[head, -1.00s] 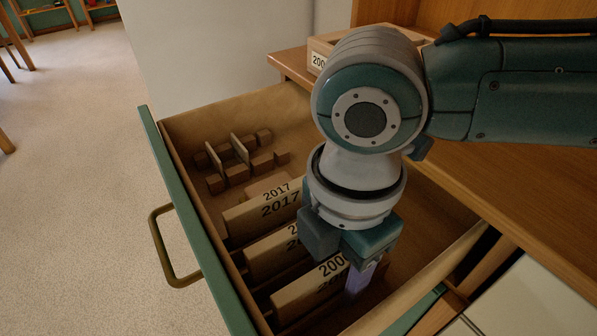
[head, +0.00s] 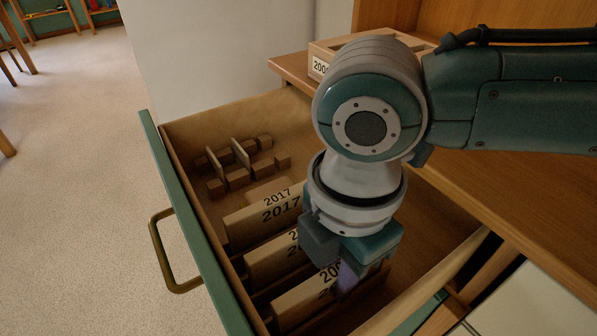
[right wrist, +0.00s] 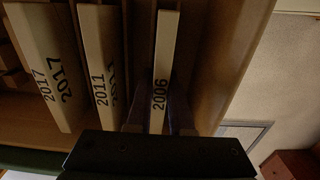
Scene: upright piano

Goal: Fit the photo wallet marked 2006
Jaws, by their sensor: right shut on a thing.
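The photo wallet marked 2006 (head: 298,306) is a cream slab in the open drawer, nearest the camera in a row of similar wallets. Its full label (right wrist: 160,95) reads in the right wrist view. My right gripper (head: 352,283) points down over the drawer and is shut on this wallet, with a dark finger on each side of it. The gripper body hides part of the label in the head view. The wallet's lower edge is hidden, so I cannot tell whether it rests on the drawer floor. My left gripper is not in view.
Wallets marked 2017 (head: 255,222) and 2011 (right wrist: 98,60) stand beside it in the drawer. Small wooden blocks with upright dividers (head: 240,150) sit at the drawer's far end. A labelled wooden box (head: 320,66) stands on the wooden top. The drawer's green front (head: 190,220) has a brass handle.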

